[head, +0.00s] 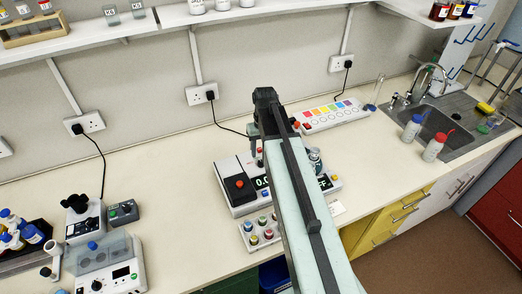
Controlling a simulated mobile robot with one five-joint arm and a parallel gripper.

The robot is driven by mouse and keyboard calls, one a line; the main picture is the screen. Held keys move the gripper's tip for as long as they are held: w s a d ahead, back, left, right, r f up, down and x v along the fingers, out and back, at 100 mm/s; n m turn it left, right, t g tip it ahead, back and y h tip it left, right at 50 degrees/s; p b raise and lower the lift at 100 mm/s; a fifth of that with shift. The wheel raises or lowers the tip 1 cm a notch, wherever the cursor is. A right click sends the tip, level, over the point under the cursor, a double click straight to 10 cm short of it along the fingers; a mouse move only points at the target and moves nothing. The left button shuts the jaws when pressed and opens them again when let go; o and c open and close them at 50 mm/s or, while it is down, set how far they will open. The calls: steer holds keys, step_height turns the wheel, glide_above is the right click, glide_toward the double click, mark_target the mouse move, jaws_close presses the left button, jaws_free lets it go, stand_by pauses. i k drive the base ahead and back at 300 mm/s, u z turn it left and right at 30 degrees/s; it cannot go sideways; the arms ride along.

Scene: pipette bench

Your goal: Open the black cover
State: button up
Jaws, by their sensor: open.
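A black cover (238,187) with a red knob lies flat, apparently shut, on the left part of a white bench device (239,209). The device has a green-lit display, partly hidden by my arm. My gripper (257,150) hangs down at the far right of the cover, apart from its red knob as far as I can see. It is open and seems empty. Its fingertips are small and partly hidden behind my arm, so their exact height over the device is unclear.
A rack of coloured caps (261,232) sits in front of the device. A jar (315,160) stands right of my arm. A colour-labelled strip (332,115) lies behind, and a microscope-like instrument (84,218) stands left. The bench between is clear. A sink (447,122) is far right.

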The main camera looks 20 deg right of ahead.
mark_target(239, 185)
steer(key=k, duration=1)
